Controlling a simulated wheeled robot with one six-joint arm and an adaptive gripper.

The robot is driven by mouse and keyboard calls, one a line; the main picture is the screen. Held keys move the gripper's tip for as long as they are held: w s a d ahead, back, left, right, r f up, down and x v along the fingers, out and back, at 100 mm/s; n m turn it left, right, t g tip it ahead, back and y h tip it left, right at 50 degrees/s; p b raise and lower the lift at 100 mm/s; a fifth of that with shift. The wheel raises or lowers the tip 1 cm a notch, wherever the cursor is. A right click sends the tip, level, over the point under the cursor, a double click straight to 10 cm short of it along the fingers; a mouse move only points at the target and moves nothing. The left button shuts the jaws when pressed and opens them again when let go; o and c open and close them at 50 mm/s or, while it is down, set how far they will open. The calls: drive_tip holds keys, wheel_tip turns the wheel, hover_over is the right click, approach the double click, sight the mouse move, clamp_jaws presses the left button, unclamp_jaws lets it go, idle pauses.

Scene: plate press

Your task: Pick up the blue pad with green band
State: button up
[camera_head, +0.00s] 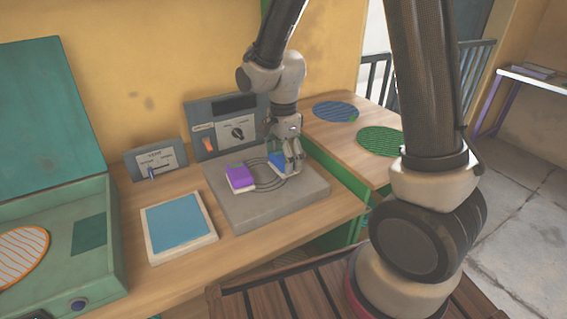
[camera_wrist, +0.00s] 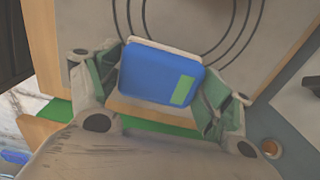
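The blue pad with a green band (camera_wrist: 155,75) has a pale base edge and fills the middle of the wrist view, between my two fingers. My gripper (camera_wrist: 163,72) has a finger along each side of it, and both look to touch it. In the head view the blue pad (camera_head: 276,159) shows at the right part of the grey ringed plate (camera_head: 240,212), partly hidden by my gripper (camera_head: 289,168). I cannot tell whether it rests on the plate or is just above it.
A purple pad (camera_head: 240,178) sits on the plate's left. A blue-topped tile (camera_head: 178,222) lies left of it. A control box (camera_head: 228,127) and a gauge panel (camera_head: 156,160) stand behind. An open green press (camera_head: 60,240) is at left. Round blue (camera_head: 335,111) and green (camera_head: 380,141) mats lie right.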

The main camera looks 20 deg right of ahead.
drive_tip(key=c, duration=0.4)
drive_tip(key=shift+o, duration=0.2)
